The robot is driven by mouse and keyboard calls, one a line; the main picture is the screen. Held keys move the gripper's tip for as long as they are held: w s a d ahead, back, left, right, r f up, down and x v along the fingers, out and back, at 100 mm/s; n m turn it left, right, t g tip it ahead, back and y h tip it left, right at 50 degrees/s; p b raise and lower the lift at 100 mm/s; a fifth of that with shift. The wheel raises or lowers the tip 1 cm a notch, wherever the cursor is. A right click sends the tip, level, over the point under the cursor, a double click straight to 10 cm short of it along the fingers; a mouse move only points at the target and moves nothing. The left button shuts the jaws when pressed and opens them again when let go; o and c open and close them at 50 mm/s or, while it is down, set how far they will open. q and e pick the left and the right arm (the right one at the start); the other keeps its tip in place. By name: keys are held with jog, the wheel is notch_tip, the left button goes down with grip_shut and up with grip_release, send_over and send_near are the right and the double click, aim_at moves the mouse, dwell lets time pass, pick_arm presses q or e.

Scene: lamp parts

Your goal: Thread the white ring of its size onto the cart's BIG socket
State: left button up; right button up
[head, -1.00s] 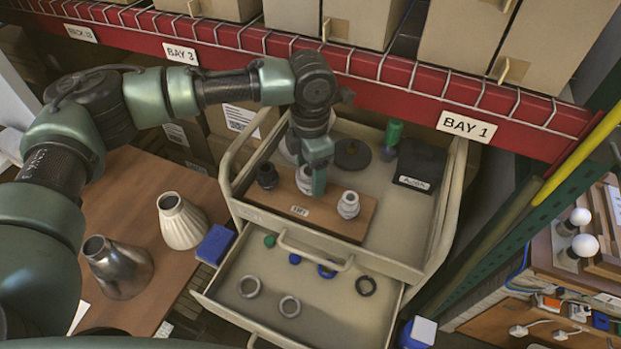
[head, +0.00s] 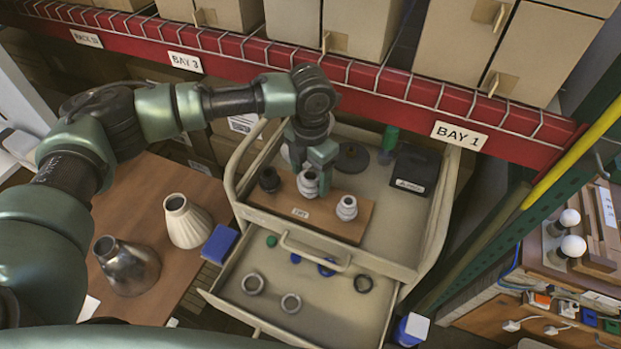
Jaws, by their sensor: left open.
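The cart's (head: 436,225) top tray holds a wooden board (head: 332,222) with a small label. On the board stand a black socket (head: 269,181), a white socket-like piece (head: 308,184) in the middle and a white one (head: 347,209) at the right. The two white pieces look stepped; I cannot tell whether a separate ring sits around either. Two pale rings, one at left (head: 244,284) and one at right (head: 283,303), lie flat in the open drawer (head: 325,318). My left gripper (head: 318,172) is open, just above and behind the middle piece, partly covering its back. My right gripper is not seen.
The drawer also holds a dark ring (head: 355,284), a blue ring (head: 320,268) and small blue and green pieces. A black box (head: 411,170) is at the tray's right. Lamp shades (head: 187,222) stand on the left table. The red shelf beam (head: 350,88) runs behind the cart.

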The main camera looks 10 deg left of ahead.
pick_arm(q)
jog(key=shift+n+p, duration=1.15)
jog(key=shift+n, duration=0.25)
